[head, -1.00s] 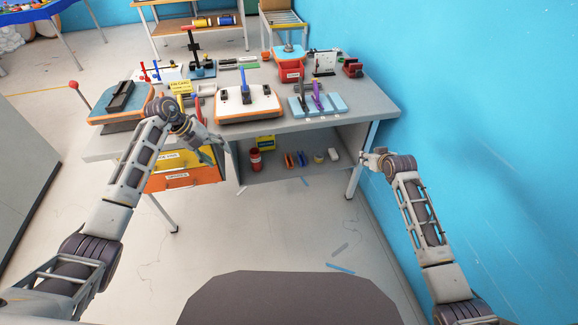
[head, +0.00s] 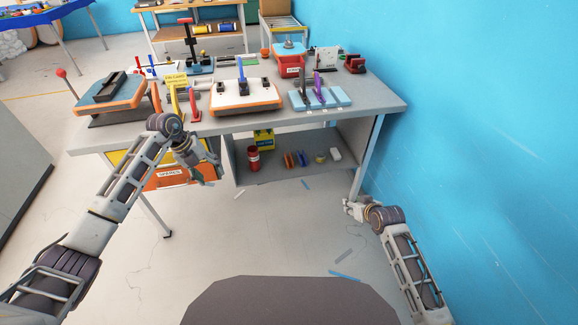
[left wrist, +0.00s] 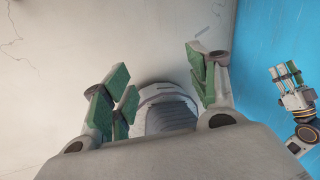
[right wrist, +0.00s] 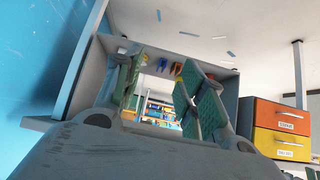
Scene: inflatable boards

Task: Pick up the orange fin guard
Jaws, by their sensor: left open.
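On the table, an upright orange-red fin-shaped piece (head: 194,104) stands beside a yellow one (head: 175,98). Small blue and orange pieces (head: 297,160) stand on the shelf under the table. I cannot tell for sure which is the orange fin guard. My left gripper (head: 206,176) is in front of the drawers, below the tabletop, apart from these pieces. Its fingers are spread and empty in the left wrist view (left wrist: 158,88). My right gripper (head: 350,207) is low, near the table's right leg. Its fingers are apart and empty in the right wrist view (right wrist: 165,92).
The table (head: 370,101) carries a white-and-orange board (head: 247,98), a blue block (head: 333,98) with dark and purple fins, and a board on a stand (head: 108,92). An orange drawer (head: 168,176) is at left. A blue wall (head: 480,130) bounds the right.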

